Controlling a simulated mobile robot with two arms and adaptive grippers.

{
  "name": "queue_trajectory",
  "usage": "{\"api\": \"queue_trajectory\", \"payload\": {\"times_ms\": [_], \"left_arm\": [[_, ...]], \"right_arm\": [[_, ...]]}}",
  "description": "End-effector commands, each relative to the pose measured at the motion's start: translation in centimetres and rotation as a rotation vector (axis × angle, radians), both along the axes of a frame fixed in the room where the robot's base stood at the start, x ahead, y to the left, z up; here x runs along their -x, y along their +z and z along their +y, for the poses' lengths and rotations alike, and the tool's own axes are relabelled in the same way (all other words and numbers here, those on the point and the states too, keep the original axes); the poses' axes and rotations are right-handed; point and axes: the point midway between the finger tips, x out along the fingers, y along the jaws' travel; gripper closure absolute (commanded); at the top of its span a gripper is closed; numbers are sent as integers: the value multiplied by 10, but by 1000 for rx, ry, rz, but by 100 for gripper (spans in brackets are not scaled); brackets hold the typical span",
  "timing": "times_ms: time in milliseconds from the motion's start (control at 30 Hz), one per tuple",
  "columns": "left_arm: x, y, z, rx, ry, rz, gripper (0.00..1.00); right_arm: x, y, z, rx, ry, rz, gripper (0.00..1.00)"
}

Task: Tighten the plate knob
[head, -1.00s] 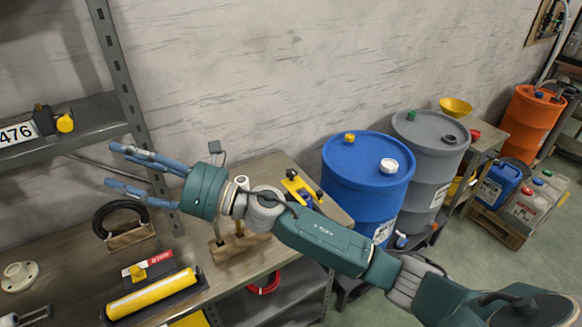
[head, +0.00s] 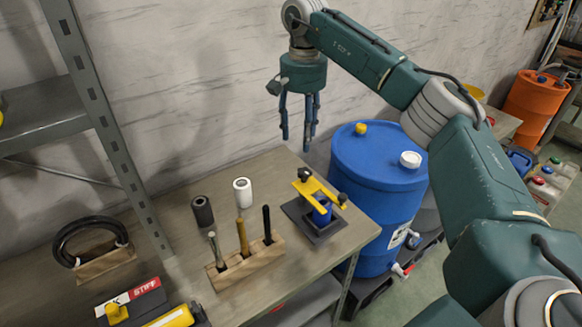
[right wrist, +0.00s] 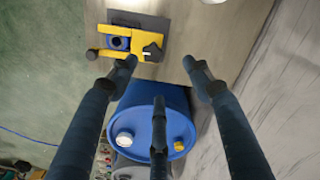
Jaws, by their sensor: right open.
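A yellow plate (head: 322,190) sits over a blue cylinder (head: 321,213) on a dark square base (head: 309,226) near the bench's right end. One black knob (head: 305,174) is at the plate's far end, another (head: 342,198) at its near right end. In the right wrist view the yellow plate (right wrist: 122,34) is at the top, with one black knob (right wrist: 152,52) at its right and another (right wrist: 92,54) at its left edge. My right gripper (head: 299,130) is open and empty, fingers pointing down, above and behind the plate, apart from it. My left gripper is out of view.
A wooden block (head: 246,264) with several upright tools stands left of the plate, with a black roll (head: 202,211) and a white roll (head: 243,192) behind. A blue drum (head: 380,160) stands beyond the bench's right edge. A shelf post (head: 105,125) rises at left.

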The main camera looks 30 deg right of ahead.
Motion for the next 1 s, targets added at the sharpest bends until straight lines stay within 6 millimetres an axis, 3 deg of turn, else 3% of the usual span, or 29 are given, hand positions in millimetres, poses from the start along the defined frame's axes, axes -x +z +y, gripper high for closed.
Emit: {"api": "queue_trajectory", "payload": {"times_ms": [67, 167, 400, 467, 567, 800, 1000], "left_arm": [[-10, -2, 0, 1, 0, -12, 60], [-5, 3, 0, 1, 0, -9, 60], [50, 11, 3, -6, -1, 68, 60], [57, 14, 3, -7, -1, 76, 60], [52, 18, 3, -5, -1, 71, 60], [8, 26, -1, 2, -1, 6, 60], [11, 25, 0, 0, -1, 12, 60]], "right_arm": [[2, -3, -5, 8, -2, 4, 50], [3, -10, -5, 10, -2, 7, 50], [4, -54, -4, 8, -1, 9, 50], [4, -65, -4, 7, -1, 9, 50], [4, -82, -4, 6, -1, 8, 50], [4, -104, -4, 6, -2, 4, 50], [3, -107, -3, 6, -1, 2, 50]]}}
